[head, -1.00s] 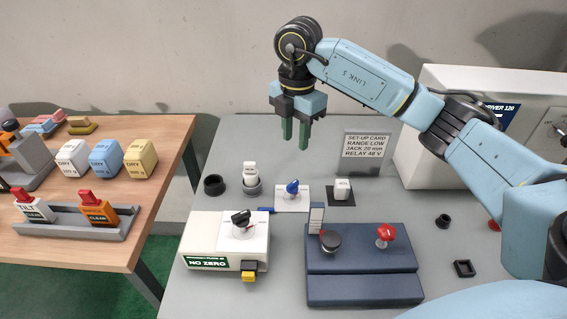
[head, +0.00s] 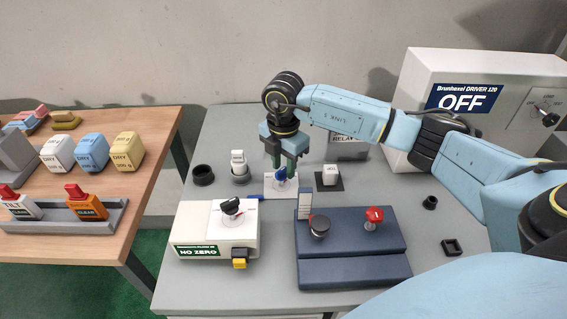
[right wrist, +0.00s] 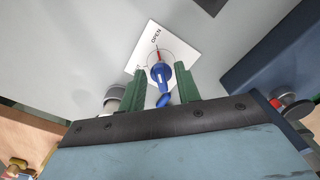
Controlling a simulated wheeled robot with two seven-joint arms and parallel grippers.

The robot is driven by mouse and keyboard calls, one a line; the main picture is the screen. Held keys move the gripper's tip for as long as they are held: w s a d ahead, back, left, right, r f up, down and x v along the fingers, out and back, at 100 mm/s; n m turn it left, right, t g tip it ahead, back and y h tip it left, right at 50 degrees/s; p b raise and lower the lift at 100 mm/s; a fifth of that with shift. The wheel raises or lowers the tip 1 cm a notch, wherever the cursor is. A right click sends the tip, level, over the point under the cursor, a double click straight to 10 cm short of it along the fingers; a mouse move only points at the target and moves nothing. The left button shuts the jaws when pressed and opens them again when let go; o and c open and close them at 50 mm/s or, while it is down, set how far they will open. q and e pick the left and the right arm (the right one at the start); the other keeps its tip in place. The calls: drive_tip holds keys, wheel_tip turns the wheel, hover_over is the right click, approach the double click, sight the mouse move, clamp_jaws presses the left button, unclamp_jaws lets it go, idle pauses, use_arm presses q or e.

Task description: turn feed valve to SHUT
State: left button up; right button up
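The feed valve is a blue knob (right wrist: 161,73) on a white plate (right wrist: 139,56) lettered OPEN; its red mark points toward OPEN. A second label is mostly hidden behind a finger. In the head view the plate (head: 272,190) lies mid-table, with the blue knob (head: 281,175) partly hidden by my right gripper. My right gripper (head: 280,168) points down over the knob. In the right wrist view its green fingers (right wrist: 162,72) stand apart on either side of the knob, with small gaps visible. My left gripper is not in view.
A white jar (head: 238,160) in a grey ring stands left of the valve, a white relay block (head: 329,176) right of it. The NO ZERO box (head: 190,225) and dark blue console (head: 352,270) stand in front. The OFF driver box (head: 420,85) is at back right.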

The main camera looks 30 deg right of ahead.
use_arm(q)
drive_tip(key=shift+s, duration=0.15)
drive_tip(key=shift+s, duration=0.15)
use_arm(e)
clamp_jaws()
drive_tip(key=shift+n, duration=0.3)
drive_tip(key=n, duration=0.4)
drive_tip(key=shift+w+b, duration=0.2)
drive_tip(key=shift+b, duration=0.15)
drive_tip(key=n, duration=0.5)
drive_tip(key=shift+w+a+b, duration=0.1)
drive_tip(key=shift+a+b, duration=0.1)
drive_tip(key=shift+b, duration=0.2)
drive_tip(key=n+b, duration=0.1)
drive_tip(key=n, duration=0.3)
drive_tip(key=shift+a, duration=0.15)
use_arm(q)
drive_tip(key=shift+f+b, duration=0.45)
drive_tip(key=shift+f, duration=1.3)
use_arm(e)
drive_tip(key=shift+a+n, duration=0.1)
drive_tip(key=shift+n, duration=2.1)
